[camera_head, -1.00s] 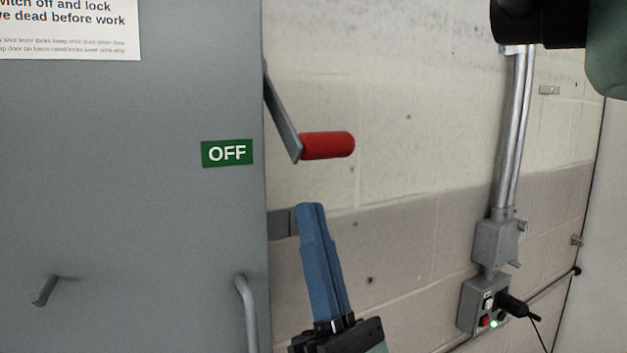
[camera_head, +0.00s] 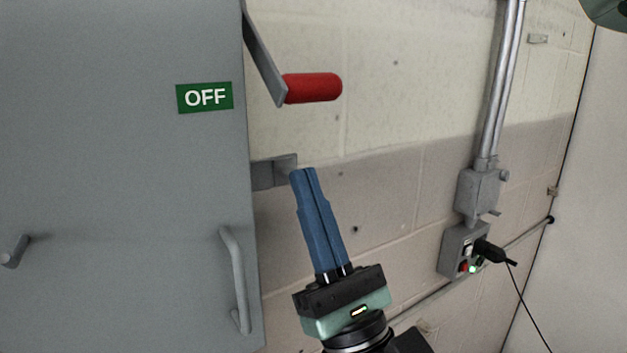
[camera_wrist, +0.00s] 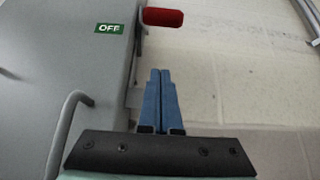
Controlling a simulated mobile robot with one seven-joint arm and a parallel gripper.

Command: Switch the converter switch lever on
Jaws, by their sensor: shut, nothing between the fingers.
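The switch lever is a grey metal arm (camera_head: 264,58) with a red grip (camera_head: 312,88), on the right side of a grey cabinet (camera_head: 120,190). Its arm slants down to the right, and the grip points right, level with a green OFF label (camera_head: 204,97). The red grip also shows at the top of the wrist view (camera_wrist: 163,17). My gripper (camera_head: 303,172) has blue fingers pressed together, empty, pointing up. In the head view its tips appear below the red grip, with a visible gap. The lever's upper end is cut off by the head view's top edge.
A grey bracket (camera_head: 273,172) sticks out from the cabinet side, close to my fingertips in the picture. A door handle (camera_head: 236,280) stands on the cabinet front. A socket box (camera_head: 462,250) with a black plug and conduit (camera_head: 502,90) is on the wall at right.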

